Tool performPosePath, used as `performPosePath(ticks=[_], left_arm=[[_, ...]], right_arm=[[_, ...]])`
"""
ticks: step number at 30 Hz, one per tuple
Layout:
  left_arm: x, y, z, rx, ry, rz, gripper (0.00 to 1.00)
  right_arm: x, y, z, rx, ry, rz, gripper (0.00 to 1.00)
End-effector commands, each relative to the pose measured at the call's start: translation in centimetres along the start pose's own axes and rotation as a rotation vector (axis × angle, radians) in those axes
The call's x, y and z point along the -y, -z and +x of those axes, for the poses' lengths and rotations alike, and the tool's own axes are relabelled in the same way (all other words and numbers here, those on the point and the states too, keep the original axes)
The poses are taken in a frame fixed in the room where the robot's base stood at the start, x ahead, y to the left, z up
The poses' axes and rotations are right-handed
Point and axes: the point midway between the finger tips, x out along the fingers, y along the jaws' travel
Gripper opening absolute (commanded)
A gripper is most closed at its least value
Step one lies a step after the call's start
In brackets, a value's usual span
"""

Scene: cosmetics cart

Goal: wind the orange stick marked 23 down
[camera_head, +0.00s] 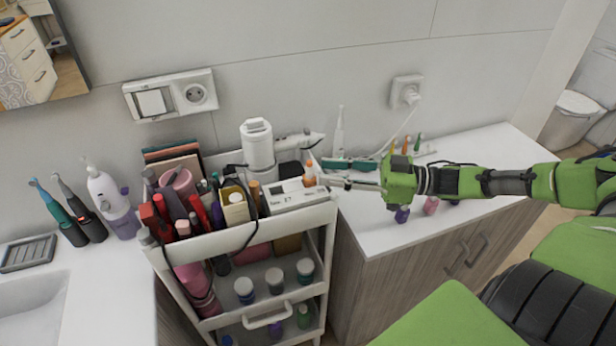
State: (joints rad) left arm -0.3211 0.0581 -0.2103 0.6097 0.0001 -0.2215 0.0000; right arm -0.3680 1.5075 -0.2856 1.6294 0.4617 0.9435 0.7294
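A small stick with an orange top (309,172) stands upright at the right end of the cart's top tray, behind a white box. It is the best match for the orange stick; I cannot read a 23 on it, and its lower part is hidden. My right gripper (325,180) reaches in from the right, with its grey fingertips just right of the orange stick, near the tray's right edge. I cannot tell whether the fingers touch the stick or how far apart they are. My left gripper is not in view.
The white cart (222,243) is crowded with bottles and tubes. The white box (292,196) and a white cylinder (257,150) stand close to the stick. A dark teal item (349,163) shows behind my fingers. The right countertop (375,236) has free room in front.

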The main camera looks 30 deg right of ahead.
Motion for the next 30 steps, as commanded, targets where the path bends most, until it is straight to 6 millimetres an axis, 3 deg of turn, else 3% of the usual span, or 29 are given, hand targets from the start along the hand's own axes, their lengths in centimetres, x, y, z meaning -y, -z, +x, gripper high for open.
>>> performPosePath(ticks=[6,9,15,26,30], left_arm=[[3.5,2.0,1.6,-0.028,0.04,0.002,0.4],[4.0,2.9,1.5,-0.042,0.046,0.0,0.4],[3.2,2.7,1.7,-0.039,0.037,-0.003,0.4],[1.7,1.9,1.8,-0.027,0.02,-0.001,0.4],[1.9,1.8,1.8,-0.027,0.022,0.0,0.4]], right_arm=[[0.0,0.0,3.2,-0.006,-0.001,-0.002,0.28],[0.0,0.0,4.0,-0.004,0.0,-0.001,0.28],[0.0,0.0,5.2,-0.001,0.0,0.001,0.28],[0.0,0.0,5.4,0.001,0.0,0.001,0.28],[0.0,0.0,5.4,0.001,0.0,0.001,0.0]])
